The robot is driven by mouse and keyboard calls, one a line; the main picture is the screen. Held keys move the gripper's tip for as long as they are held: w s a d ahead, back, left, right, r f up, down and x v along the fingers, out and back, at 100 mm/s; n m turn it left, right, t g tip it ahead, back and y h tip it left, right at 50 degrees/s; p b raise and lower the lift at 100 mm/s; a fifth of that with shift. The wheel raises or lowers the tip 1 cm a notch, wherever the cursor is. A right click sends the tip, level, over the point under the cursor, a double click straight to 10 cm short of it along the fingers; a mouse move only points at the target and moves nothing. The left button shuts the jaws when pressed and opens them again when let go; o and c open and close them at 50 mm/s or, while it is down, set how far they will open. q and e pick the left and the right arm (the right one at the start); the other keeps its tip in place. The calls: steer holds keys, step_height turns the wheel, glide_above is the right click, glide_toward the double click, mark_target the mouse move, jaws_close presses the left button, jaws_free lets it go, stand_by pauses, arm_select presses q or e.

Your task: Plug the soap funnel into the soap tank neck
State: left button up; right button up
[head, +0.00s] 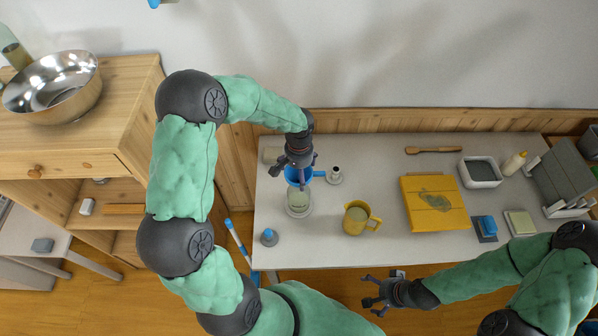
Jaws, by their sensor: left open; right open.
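A blue funnel (292,177) is under my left gripper, near the back left of the table. A squat, pale, clear-walled tank (298,205) stands just below it in the picture. I cannot tell whether the funnel's spout sits in the tank's neck or is above it, because the gripper and the funnel cover that spot. My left gripper (300,171) points down at the funnel with its fingers open. My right gripper (371,293) is open and empty, in front of the table's front edge.
A small metal-necked piece (334,175) stands close right of the funnel. A blue-topped stopper (269,238) is at the front left. A yellow mug (357,218) and yellow board (432,204) stand further right. The table (395,165) is bare behind the mug.

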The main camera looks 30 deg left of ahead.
arm_select(q)
steer(key=shift+r+p, duration=0.9)
steer(key=shift+r, duration=0.7)
step_height(320, 180, up, 12)
stand_by(0.5)
stand_by(1.0)
